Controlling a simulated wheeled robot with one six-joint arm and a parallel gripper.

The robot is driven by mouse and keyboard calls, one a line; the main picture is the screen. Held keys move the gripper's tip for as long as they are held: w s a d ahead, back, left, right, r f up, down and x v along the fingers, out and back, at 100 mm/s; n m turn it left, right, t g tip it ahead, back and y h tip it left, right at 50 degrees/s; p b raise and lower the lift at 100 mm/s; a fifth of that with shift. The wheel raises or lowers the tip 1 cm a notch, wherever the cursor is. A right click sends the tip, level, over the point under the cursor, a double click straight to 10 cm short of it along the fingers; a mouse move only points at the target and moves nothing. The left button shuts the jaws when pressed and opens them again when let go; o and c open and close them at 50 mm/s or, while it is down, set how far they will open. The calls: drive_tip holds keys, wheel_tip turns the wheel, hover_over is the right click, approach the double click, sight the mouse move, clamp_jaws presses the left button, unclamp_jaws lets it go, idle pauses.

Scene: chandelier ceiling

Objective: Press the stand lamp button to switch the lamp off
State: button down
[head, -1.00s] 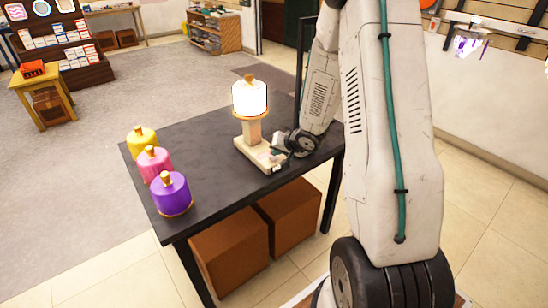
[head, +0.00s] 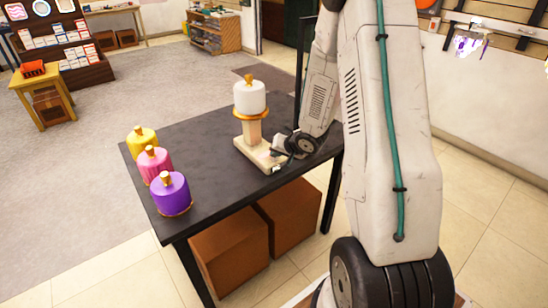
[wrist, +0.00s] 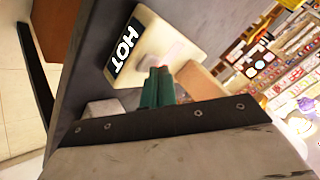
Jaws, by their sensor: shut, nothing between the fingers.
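The stand lamp (head: 250,105) stands upright on the dark table, with a white shade, gold trim and a cream post and base. Its shade is unlit. My gripper (head: 276,165) is low at the right front edge of the lamp's base in the head view, small and partly hidden by my arm. In the wrist view the green fingertips of my gripper (wrist: 157,78) are shut and empty, close to the cream base (wrist: 150,45), which bears a black "HOT" label (wrist: 124,46). A pale pinkish patch shows just beyond the fingertips. I cannot tell whether the fingers touch the base.
Yellow (head: 141,140), pink (head: 154,163) and purple (head: 170,193) lamp-like shades stand on the left of the dark table (head: 215,195). Two brown boxes (head: 232,250) sit below it. The tabletop between the shades and the lamp is clear.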

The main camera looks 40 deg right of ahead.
sight(276, 160)
drive_tip(key=shift+r, duration=0.45)
drive_tip(key=shift+r, duration=3)
